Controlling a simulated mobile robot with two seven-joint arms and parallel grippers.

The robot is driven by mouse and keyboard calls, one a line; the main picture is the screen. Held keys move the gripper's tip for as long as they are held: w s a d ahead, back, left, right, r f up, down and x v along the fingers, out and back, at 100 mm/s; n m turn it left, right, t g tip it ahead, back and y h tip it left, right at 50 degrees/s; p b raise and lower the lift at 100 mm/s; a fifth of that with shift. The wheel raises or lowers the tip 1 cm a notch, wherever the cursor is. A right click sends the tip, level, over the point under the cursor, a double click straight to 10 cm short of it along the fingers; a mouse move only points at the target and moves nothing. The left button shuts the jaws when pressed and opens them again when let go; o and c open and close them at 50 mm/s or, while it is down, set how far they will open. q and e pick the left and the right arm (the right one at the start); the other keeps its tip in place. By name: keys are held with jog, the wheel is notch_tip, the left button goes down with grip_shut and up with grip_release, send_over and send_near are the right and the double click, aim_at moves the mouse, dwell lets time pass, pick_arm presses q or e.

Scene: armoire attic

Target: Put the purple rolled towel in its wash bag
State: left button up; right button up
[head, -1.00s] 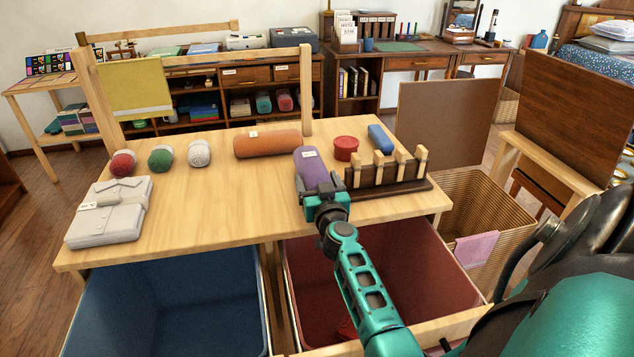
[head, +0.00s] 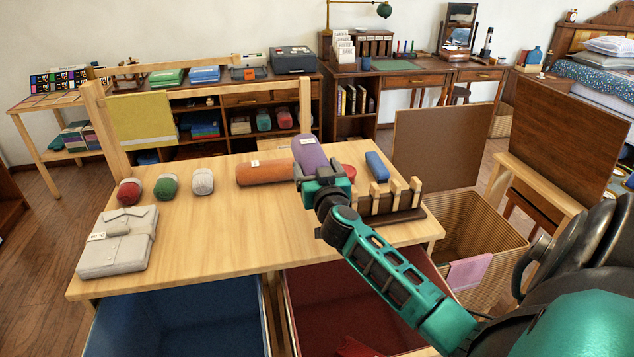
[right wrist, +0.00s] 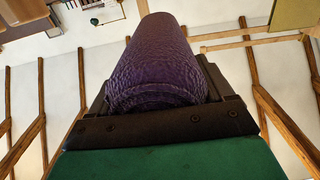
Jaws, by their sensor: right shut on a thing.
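The purple rolled towel (head: 309,153) is held upright, slightly tilted, in my right gripper (head: 321,174), above the wooden table (head: 215,232). In the right wrist view the towel (right wrist: 160,62) stands between the fingers, which close on its lower end. In the head view the gripper covers that end. Below the table front are a blue-lined bin (head: 180,320) and a red-lined bin (head: 345,305). A grey flat bundle with a flap and label (head: 117,243) lies at the table's left. I cannot tell which of these is the wash bag. My left gripper is out of view.
An orange roll (head: 264,173) lies just left of my gripper. A wooden peg rack (head: 395,213), a blue roll (head: 377,166) and a partly hidden red round container (head: 349,172) are to its right. Several small yarn-like balls (head: 166,187) sit left. The table's middle front is clear.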

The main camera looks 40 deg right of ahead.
notch_tip(320, 180, up, 6)
jog(key=shift+f, duration=0.1)
dwell(0.4)
